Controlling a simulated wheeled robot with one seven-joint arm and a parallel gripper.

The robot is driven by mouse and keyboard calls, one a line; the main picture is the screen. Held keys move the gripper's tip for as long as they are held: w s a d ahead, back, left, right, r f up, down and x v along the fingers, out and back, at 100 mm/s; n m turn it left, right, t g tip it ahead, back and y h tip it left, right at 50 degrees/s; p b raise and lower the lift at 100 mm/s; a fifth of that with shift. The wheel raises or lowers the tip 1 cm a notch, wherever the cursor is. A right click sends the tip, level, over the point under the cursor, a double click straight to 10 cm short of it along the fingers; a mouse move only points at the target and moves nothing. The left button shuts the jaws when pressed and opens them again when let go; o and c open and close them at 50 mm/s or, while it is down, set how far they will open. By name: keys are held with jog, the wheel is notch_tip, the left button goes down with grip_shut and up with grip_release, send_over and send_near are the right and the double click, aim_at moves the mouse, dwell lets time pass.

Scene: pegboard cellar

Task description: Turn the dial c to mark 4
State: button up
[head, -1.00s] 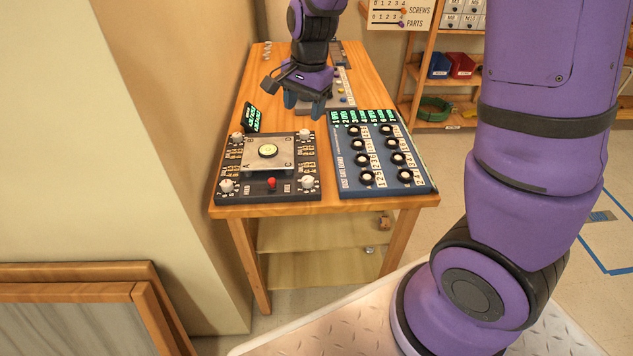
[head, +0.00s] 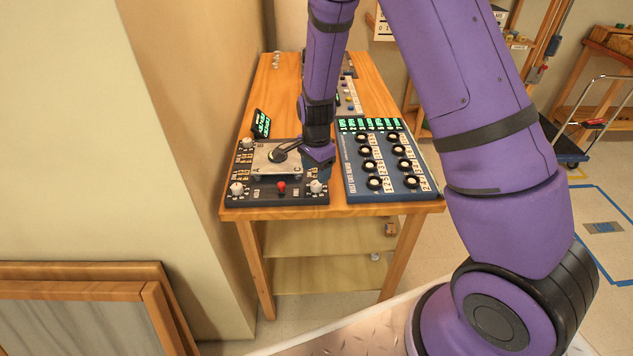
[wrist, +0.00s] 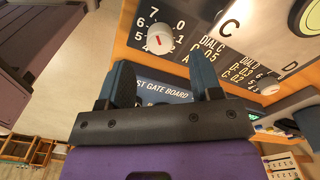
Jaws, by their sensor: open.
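Dial c is the white knob (head: 316,186) at the front right corner of the dark control panel (head: 255,198), by the plate corner marked C. It shows large in the wrist view (wrist: 160,38), with marks 7, 0, 6, 5 and 4 legible around it and "DIAL C" printed beside it. A short red line is on its face; I cannot tell which mark it points to. My gripper (wrist: 163,85) is open and empty, its two blue fingers apart, with the dial beyond their tips in the picture. In the head view my gripper (head: 318,165) hangs just above and behind dial c.
Other white knobs sit at the front left (head: 236,189) and back left (head: 246,143). A red lever (head: 281,187) stands left of dial c. A metal plate (head: 263,162) covers the panel's middle. The blue gate board (head: 384,180) with several black knobs lies close on the right.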

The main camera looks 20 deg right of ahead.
aim_at(316, 186)
jog(key=shift+f, duration=2.4)
jog(key=c, duration=0.9)
